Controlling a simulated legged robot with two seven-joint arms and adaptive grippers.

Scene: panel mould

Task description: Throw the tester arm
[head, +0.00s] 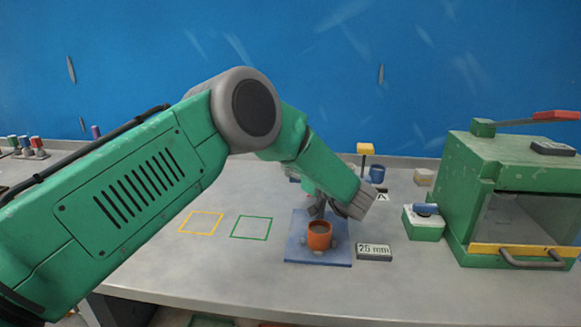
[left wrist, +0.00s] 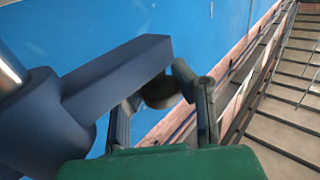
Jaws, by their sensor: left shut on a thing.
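The tester shows in the left wrist view as a blue housing with a silver cylinder and a thick blue bar, the tester arm (left wrist: 115,75). A dark round knob (left wrist: 160,92) sits at the bar's end, between the fingers of my left gripper (left wrist: 165,100), which is shut on it. In the head view my left gripper (head: 318,206) is mostly hidden by my own wrist, just behind an orange cup (head: 319,236) on a blue plate (head: 300,250). The tester arm cannot be made out there. My right gripper is not in view.
A "25 mm" label block (head: 374,252) lies right of the plate. A green box (head: 424,225) and a green oven-like cabinet (head: 490,165) stand at the right. Yellow (head: 202,222) and green (head: 251,227) outlined squares on the bench are empty. A yellow-topped post (head: 366,150) stands behind.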

